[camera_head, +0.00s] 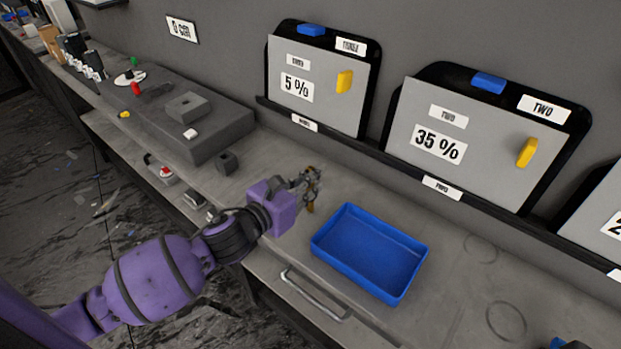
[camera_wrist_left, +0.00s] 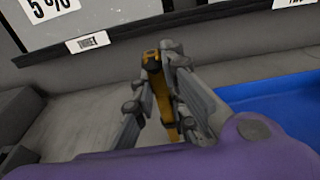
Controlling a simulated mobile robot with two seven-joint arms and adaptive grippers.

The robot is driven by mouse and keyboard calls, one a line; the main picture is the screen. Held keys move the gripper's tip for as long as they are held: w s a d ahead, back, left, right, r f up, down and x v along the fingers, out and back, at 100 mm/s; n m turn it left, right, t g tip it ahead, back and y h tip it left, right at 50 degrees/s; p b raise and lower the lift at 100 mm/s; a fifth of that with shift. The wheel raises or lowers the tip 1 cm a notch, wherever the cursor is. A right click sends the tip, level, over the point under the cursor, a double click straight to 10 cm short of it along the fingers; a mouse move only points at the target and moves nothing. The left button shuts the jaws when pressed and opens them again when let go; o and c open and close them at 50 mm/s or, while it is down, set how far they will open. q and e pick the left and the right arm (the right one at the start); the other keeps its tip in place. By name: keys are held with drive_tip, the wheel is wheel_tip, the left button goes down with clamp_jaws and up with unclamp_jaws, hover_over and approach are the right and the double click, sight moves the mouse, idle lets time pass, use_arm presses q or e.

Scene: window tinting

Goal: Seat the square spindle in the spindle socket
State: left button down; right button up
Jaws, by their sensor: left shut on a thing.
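My left gripper (camera_head: 311,183) is shut on a brass-coloured bar, which looks like the square spindle (camera_wrist_left: 160,92). The bar has a dark end and stands out between the fingers, tilted in the left wrist view. My right gripper is out of view.
A blue tray (camera_head: 322,243) lies right of the gripper. A raised grey platform (camera_head: 225,135) with a block (camera_head: 190,108) and small parts stands at the left. Panels marked 5 % (camera_head: 320,105) and 35 % (camera_head: 470,165) lean at the wall. The bench near the gripper is clear.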

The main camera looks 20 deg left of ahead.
use_arm(q)
drive_tip(key=c, duration=2.2)
unclamp_jaws()
drive_tip(key=shift+f, duration=0.2)
drive_tip(key=o, duration=0.4)
drive_tip(key=shift+o, duration=0.2)
drive_tip(key=shift+r, duration=0.1)
drive_tip(key=shift+r, duration=0.25)
drive_tip(key=v, duration=1.2)
drive_tip(key=shift+b, duration=0.45)
